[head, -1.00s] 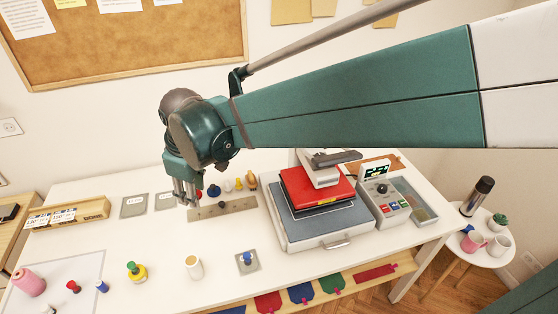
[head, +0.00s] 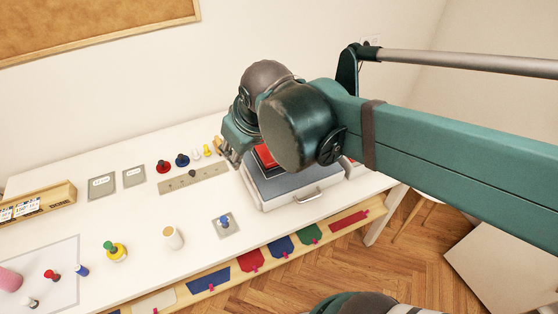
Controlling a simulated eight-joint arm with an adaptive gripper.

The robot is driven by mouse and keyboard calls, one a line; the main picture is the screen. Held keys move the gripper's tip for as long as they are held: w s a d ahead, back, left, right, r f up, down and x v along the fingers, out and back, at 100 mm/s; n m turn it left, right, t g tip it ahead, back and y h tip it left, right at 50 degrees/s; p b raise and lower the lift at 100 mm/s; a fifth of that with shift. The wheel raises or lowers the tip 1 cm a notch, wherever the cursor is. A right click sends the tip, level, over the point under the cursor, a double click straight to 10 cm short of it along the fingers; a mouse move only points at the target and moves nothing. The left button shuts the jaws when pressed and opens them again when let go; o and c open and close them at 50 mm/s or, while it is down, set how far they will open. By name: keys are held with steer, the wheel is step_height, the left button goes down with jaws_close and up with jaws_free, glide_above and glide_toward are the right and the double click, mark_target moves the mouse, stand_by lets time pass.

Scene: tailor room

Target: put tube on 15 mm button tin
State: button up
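Two flat grey tins with pale labels lie at the back left of the white table: the left tin (head: 102,185) and the right tin (head: 134,177). Their labels are too small to read surely, so I cannot tell which is the 15 mm one. A cream upright cylinder (head: 173,238), possibly the tube, stands near the front edge. My gripper (head: 231,157) points down at the back, by the left side of the heat press, well right of both tins. Its fingers are small and partly overlapped; I see nothing clearly held.
The press (head: 285,193) stands on the right, partly behind my arm. A holed strip (head: 195,179) lies left of it, with red, blue and yellow pieces behind. A blue-topped piece stands on a grey square (head: 234,231). A yellow-green spool (head: 115,252) stands front left.

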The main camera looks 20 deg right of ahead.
steer(key=s+d+f+m+t, duration=0.1)
steer(key=s+d+m, duration=0.3)
steer(key=s+d, duration=0.2)
steer(key=shift+s+d+f+t+h, duration=0.2)
steer(key=shift+d+f+t+h, duration=0.15)
steer(key=shift+d, duration=0.55)
